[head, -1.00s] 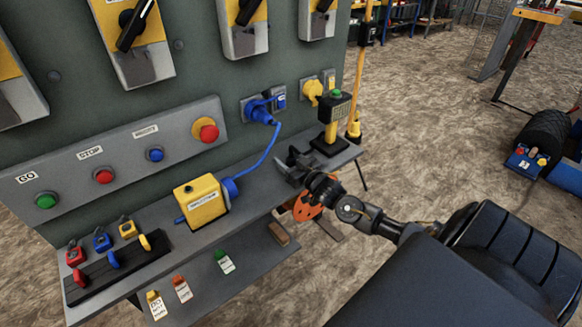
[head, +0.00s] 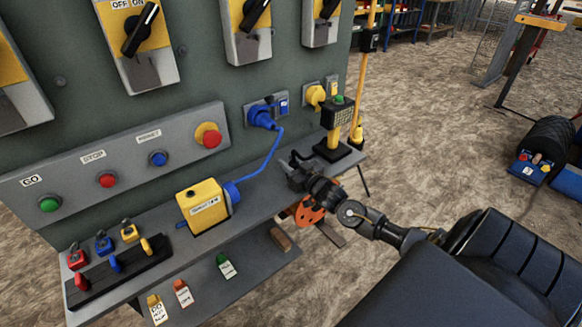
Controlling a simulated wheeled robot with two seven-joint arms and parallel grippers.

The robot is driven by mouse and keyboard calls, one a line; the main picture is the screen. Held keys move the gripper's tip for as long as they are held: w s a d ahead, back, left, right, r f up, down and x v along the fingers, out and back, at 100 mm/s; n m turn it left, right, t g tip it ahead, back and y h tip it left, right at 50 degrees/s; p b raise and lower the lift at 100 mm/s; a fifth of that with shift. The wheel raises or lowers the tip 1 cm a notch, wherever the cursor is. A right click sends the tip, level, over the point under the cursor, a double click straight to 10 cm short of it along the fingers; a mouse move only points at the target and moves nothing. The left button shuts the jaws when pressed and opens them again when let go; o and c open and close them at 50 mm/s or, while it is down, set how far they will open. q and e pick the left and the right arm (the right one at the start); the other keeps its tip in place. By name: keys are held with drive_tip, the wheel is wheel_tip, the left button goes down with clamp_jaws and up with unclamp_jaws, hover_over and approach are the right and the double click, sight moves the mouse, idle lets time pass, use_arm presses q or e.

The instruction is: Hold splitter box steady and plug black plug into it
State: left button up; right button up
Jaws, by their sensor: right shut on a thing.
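The splitter box (head: 203,205) is a yellow box with a white label, standing on the grey shelf left of my right gripper. A blue plug (head: 232,193) sits in its right side, with a blue cable rising to the panel. My right gripper (head: 297,168) is low over the right part of the shelf, apart from the box. It is shut on a small dark thing, taken to be the black plug, which is mostly hidden by the dark fingers. My left gripper is not in view.
A black-and-yellow pendant (head: 336,114) stands at the shelf's right end, close behind my right gripper. A blue wall plug (head: 262,115) is on the panel. Padlocks (head: 103,243) on a black rack fill the left end. Shelf (head: 256,197) between box and gripper is mostly clear.

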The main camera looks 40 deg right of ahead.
drive_tip(key=shift+r, duration=0.5)
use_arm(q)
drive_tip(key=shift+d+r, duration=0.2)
use_arm(e)
drive_tip(key=s+a+r, duration=0.7)
drive_tip(key=s+r, duration=0.4)
drive_tip(key=s, duration=0.1)
drive_tip(key=shift+a+r, duration=0.15)
drive_tip(key=shift+r, duration=0.15)
